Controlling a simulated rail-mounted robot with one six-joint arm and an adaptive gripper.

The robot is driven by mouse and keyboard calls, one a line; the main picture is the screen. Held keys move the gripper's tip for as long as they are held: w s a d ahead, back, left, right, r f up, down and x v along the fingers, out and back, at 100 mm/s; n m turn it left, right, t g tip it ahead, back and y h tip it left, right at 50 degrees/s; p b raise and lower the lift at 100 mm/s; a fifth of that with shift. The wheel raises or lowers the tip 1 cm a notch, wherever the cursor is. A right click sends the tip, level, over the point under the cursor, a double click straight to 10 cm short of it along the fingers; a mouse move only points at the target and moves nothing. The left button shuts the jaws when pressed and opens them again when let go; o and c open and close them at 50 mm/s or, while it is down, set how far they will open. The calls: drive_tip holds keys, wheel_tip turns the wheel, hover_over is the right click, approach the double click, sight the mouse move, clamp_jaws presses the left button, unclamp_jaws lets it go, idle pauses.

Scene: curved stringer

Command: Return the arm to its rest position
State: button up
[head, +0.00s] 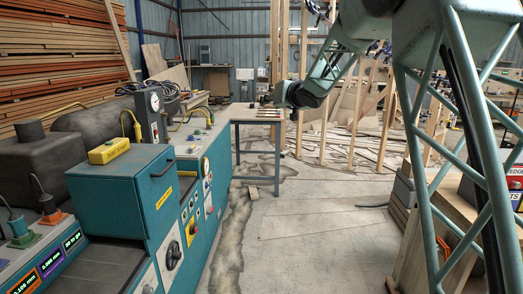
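My arm (337,62) is a green lattice arm. It reaches from the upper right of the head view toward the middle and ends in a dark, rounded wrist. My gripper (266,99) is small in this view, at the wrist's left side, and appears just over or in front of a workbench (240,115). Its fingers are too small to make out, so I cannot tell whether it is open or holds anything.
Flat light wooden pieces (268,114) lie on the workbench. A teal machine (125,195) with a yellow box (109,150) on top fills the left. Upright wooden posts (352,115) stand behind my arm. The concrete floor (310,225) in the middle is mostly clear.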

drive_tip(key=s+d+r+m+g+h, duration=0.15)
drive_tip(key=s+d, duration=0.45)
drive_tip(key=s, duration=0.6)
drive_tip(key=s+d+r+g+h, duration=0.1)
drive_tip(key=s+d+h, duration=0.35)
drive_tip(key=s, duration=0.75)
drive_tip(key=s+d+r+m+g+h, duration=0.1)
drive_tip(key=s+d, duration=0.7)
drive_tip(key=s, duration=0.5)
drive_tip(key=s+f+g, duration=0.2)
drive_tip(key=s+f, duration=0.3)
drive_tip(key=s, duration=1)
drive_tip(key=s+a+f+g+y, duration=0.1)
drive_tip(key=s+f, duration=0.4)
drive_tip(key=s, duration=1.1)
drive_tip(key=s+f+g, duration=0.3)
drive_tip(key=s+f, duration=0.2)
drive_tip(key=s, duration=1)
drive_tip(key=shift+s+a+f+n+y, duration=0.25)
drive_tip(key=shift+s+a+n+y, duration=0.1)
drive_tip(key=shift+a+n, duration=0.1)
